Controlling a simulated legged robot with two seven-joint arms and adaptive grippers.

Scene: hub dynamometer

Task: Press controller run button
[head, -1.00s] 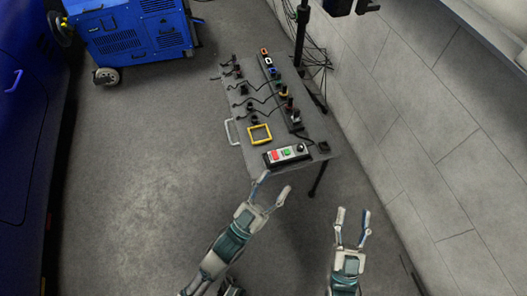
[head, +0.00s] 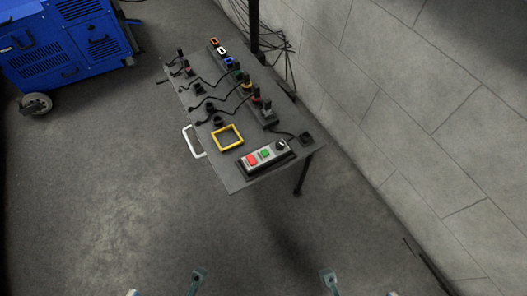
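The controller (head: 273,160) is a grey box on a dark base at the near edge of a small grey table (head: 240,178). On its top are a red button (head: 251,160), a green button (head: 265,153) and a dark knob (head: 280,145). No label on the buttons is readable. My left gripper (head: 165,287) is at the bottom edge of the view, with its fingers spread and nothing between them. My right gripper (head: 360,287) is also at the bottom edge, open and empty. Both are well short of the table, and only fingertips show.
A yellow square frame (head: 227,138) lies beside the controller. Cabled plugs and a dark strip of coloured sockets (head: 244,82) lie behind. A white handle (head: 193,142) juts from the table's left side. A grey wall (head: 430,120) stands right; a blue machine (head: 65,45) stands back left.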

